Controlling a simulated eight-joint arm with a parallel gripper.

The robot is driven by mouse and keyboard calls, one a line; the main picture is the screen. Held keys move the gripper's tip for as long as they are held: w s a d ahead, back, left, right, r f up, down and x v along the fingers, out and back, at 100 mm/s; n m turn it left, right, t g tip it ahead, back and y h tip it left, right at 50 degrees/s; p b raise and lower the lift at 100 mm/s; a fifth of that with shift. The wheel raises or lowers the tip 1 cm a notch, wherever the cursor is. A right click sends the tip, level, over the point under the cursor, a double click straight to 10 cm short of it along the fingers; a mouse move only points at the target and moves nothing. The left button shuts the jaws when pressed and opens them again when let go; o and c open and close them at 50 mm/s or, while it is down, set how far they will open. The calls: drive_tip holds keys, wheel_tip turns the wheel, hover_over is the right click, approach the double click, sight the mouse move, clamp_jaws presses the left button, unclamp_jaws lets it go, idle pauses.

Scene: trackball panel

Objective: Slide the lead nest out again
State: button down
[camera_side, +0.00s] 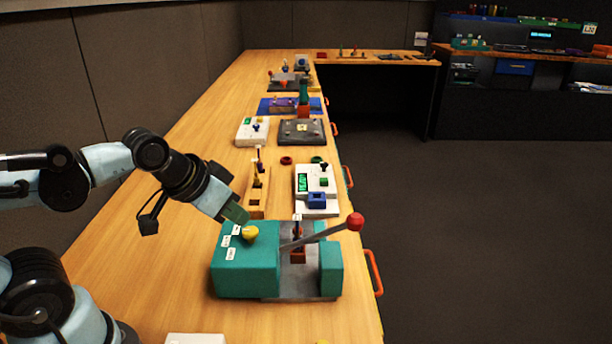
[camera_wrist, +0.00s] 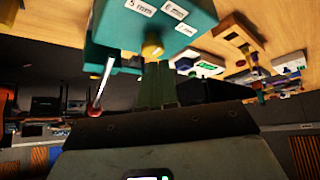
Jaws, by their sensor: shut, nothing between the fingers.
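A teal lead-forming machine (camera_side: 245,270) stands on the bench with a grey base (camera_side: 298,278) and a second, smaller teal block on its right. A yellow knob (camera_side: 250,233) sits on top beside white size labels; the knob (camera_wrist: 152,50) also shows in the wrist view. A lever with a red ball (camera_side: 355,221) slants up to the right. My gripper (camera_side: 240,217) is shut and empty, its green fingers (camera_wrist: 155,82) close by the knob; contact is unclear.
Behind the machine stand a wooden block with slots (camera_side: 258,197) and a white device with a green display (camera_side: 316,190). More panels line the bench farther back. The lever reaches out over the bench's right edge. Bare wood (camera_side: 150,262) lies left of the machine.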

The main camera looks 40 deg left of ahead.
idle(0.3)
drive_tip(key=c, duration=1.4)
unclamp_jaws()
drive_tip(key=shift+w+r, duration=0.1)
drive_tip(key=shift+w, duration=0.05)
drive_tip(key=shift+c, duration=0.2)
drive_tip(key=shift+o, duration=0.9)
drive_tip(key=shift+w+a+r+m+g, duration=0.1)
drive_tip(key=shift+w+r+m+g, duration=0.05)
drive_tip(key=shift+w+m+g, duration=0.2)
drive_tip(key=w+m, duration=0.1)
drive_tip(key=w+a+r+m+g+h, duration=0.1)
drive_tip(key=w+m, duration=0.1)
drive_tip(key=w+m+g, duration=0.1)
drive_tip(key=m, duration=0.1)
drive_tip(key=shift+w+a+r, duration=0.15)
drive_tip(key=shift+w+r, duration=0.15)
drive_tip(key=shift+r, duration=0.05)
drive_tip(key=w+a+f+m+g+h, duration=0.2)
drive_tip(key=w+a+m+g+h, duration=0.1)
drive_tip(key=w+m, duration=0.45)
drive_tip(key=x, duration=1.1)
drive_tip(key=shift+s+d+f, duration=0.1)
drive_tip(key=shift+d+f, duration=0.05)
drive_tip(key=shift+f, duration=0.1)
clamp_jaws()
